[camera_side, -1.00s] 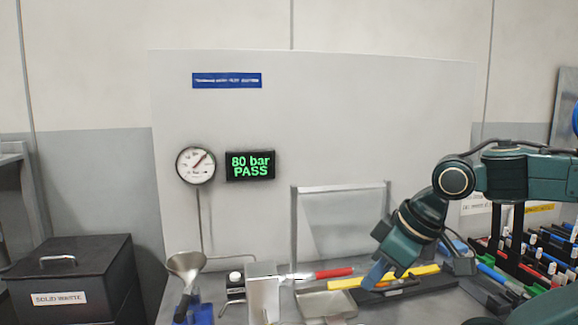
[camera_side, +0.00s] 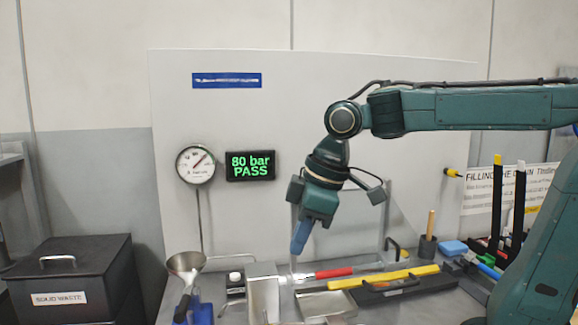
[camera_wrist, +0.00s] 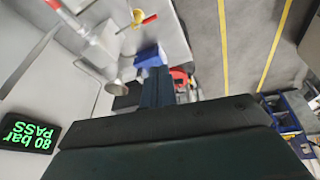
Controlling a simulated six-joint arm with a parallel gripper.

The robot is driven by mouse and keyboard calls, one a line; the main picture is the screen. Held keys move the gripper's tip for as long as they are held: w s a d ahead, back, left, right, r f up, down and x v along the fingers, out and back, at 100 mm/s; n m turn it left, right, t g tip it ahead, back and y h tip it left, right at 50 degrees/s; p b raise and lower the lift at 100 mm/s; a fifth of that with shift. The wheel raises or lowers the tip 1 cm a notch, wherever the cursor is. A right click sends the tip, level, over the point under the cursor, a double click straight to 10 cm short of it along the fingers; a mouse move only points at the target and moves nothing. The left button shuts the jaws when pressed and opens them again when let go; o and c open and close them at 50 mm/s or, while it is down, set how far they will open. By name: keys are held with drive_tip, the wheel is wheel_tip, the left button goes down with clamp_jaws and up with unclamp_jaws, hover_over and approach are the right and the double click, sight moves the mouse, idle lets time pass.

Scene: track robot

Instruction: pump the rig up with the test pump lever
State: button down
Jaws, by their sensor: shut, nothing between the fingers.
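The test pump shows as a pale metal box (camera_side: 264,297) on the bench in the side view. A lever with a red grip (camera_side: 334,272) and a bare metal end lies almost level beside it. The round gauge (camera_side: 195,165) stands left of a display (camera_side: 250,166) that reads "80 bar PASS"; the display shows upside down in the wrist view (camera_wrist: 30,134). My gripper (camera_side: 299,240) is shut and empty, pointing down above the lever's metal end and apart from it. Its blue fingers also show in the wrist view (camera_wrist: 157,88).
A metal funnel (camera_side: 186,263) and a blue block (camera_side: 203,313) stand left of the pump. A shallow metal tray (camera_side: 326,305) and a yellow-handled tool (camera_side: 384,277) lie to the right. A metal frame (camera_side: 341,187) stands behind. A black solid waste bin (camera_side: 70,280) is at far left.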

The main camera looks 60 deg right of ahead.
drive_tip(key=w+a+f+n+g, duration=0.1)
drive_tip(key=w+a+f+n, duration=0.2)
drive_tip(key=w, duration=0.7)
drive_tip(key=w+a+f+n+g, duration=0.2)
drive_tip(key=w+a+f+n, duration=0.1)
drive_tip(key=w+a+n, duration=0.3)
drive_tip(key=w+n, duration=0.2)
drive_tip(key=w, duration=0.1)
drive_tip(key=shift+w+g, duration=0.3)
drive_tip(key=shift+w, duration=0.1)
drive_tip(key=shift+f, duration=0.2)
